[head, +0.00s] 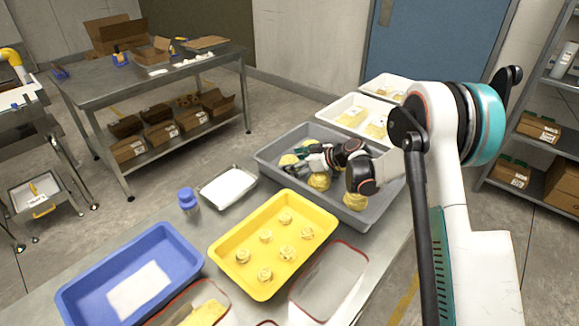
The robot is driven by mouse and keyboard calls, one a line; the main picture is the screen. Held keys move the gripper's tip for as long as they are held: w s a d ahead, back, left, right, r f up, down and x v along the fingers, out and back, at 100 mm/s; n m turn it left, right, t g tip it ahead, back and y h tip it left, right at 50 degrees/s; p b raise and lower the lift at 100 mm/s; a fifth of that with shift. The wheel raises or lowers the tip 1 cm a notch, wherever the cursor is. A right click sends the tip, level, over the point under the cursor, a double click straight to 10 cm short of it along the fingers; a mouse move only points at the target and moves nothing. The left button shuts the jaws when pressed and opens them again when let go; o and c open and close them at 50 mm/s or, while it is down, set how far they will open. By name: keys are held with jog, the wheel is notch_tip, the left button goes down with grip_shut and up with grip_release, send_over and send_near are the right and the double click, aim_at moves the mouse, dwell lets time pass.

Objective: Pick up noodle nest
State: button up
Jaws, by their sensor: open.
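Several round yellow noodle nests lie in a grey tray (262,157). One nest (319,182) sits just below my gripper in the picture, and another (355,201) lies nearer the tray's right front side. A further nest (288,160) lies by the fingertips at the left, partly covered by the gripper. My gripper (297,158) is open over the left part of the grey tray and points left. Its wrist and arm hide part of the tray. I cannot tell whether the fingers touch a nest.
A yellow tray (221,252) with several small yellow nests stands in front. A blue tray (78,290) holds a white sheet. White trays (338,106) stand behind. Clear-walled containers (327,280) stand at the front.

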jog(key=c, duration=1.2)
jog(key=shift+r, duration=0.1)
